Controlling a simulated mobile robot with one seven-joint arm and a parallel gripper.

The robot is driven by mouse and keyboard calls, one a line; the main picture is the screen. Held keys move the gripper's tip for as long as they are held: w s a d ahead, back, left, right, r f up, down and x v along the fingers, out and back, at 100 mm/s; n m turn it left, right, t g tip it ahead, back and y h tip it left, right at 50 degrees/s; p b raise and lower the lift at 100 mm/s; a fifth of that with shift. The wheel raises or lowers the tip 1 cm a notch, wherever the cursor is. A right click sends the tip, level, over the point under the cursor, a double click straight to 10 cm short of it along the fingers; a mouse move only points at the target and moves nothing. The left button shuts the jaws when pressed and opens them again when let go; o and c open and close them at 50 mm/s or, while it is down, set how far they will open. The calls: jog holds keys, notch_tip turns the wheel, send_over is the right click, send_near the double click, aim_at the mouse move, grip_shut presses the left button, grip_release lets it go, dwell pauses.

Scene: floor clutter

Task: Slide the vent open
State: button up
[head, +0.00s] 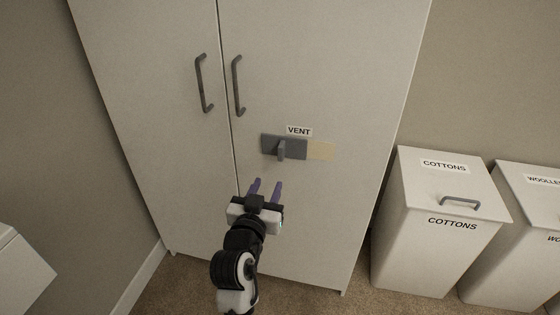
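The vent (271,146) is a dark grey plate with a small grey knob (282,150) standing out from it, on the right door of a white cabinet. A label reading VENT (299,131) sits just above it. The fingers point up toward the vent and appear clear of the knob; the exact depth gap is hard to tell.
The cabinet (330,60) has two vertical grey handles, on the left door (203,83) and the right door (238,86). A white COTTONS bin (425,250) stands right of it, beside a WOOLLENS bin (510,270). A white object (22,270) is at lower left.

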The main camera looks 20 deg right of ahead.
aim_at(280, 153)
jog(key=p+x, duration=0.2)
jog(key=x, duration=1.1)
jog(key=shift+w+d, duration=0.15)
jog(key=shift+w, duration=0.15)
jog(key=shift+c, duration=0.2)
grip_shut()
